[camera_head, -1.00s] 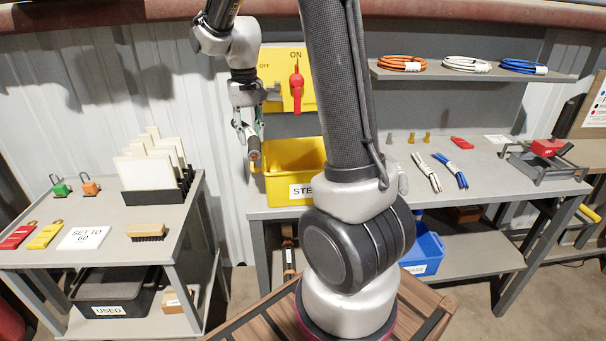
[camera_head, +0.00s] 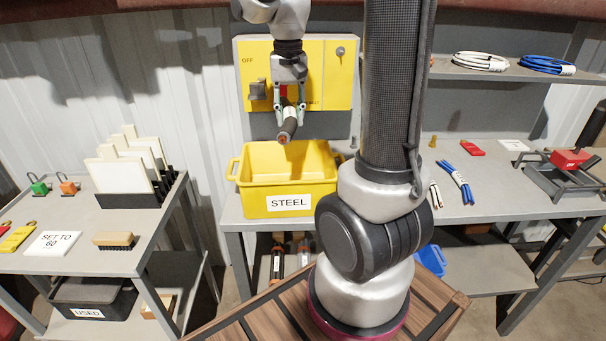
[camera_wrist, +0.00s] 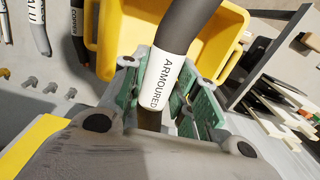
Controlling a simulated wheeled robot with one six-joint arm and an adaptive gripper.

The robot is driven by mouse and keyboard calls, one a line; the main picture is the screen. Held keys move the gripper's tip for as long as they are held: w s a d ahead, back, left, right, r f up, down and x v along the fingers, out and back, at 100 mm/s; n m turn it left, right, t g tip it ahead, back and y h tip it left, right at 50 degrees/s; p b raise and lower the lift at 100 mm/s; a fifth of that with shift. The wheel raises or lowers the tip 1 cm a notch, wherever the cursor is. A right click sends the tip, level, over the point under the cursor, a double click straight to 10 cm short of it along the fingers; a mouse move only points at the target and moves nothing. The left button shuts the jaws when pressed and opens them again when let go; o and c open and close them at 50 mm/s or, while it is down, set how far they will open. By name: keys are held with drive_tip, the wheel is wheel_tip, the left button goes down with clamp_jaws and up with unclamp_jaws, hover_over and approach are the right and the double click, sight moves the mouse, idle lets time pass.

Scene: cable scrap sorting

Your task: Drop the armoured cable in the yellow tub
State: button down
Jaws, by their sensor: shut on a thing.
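The armoured cable is a thick dark grey piece with an orange-brown cut end (camera_head: 286,136) and a white band reading ARMOURED (camera_wrist: 166,80). My gripper (camera_head: 289,107) is shut on it and points down. The cable hangs tilted in the jaws, its lower end above the tub's opening and apart from it. The yellow tub (camera_head: 290,202), labelled STEEL, stands on the bench under my gripper. In the wrist view the tub's yellow wall (camera_wrist: 225,35) shows behind the cable. Part of the tub floor is hidden there by the cable and jaws.
A yellow switch panel (camera_head: 335,75) is behind my gripper, partly hidden. Labelled cables (camera_wrist: 78,30) show at the wrist view's upper left. A rack of white panels (camera_head: 125,175) stands on the left table. Blue cable pieces (camera_head: 457,183) lie on the bench to the right.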

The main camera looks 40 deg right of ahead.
drive_tip(key=shift+w+d, duration=0.1)
drive_tip(key=shift+d, duration=0.4)
drive_tip(key=shift+d+f, duration=0.15)
drive_tip(key=shift+f, duration=2.85)
drive_tip(key=c, duration=1)
unclamp_jaws()
wheel_tip(320, 180, up, 12)
drive_tip(key=shift+r, duration=0.1)
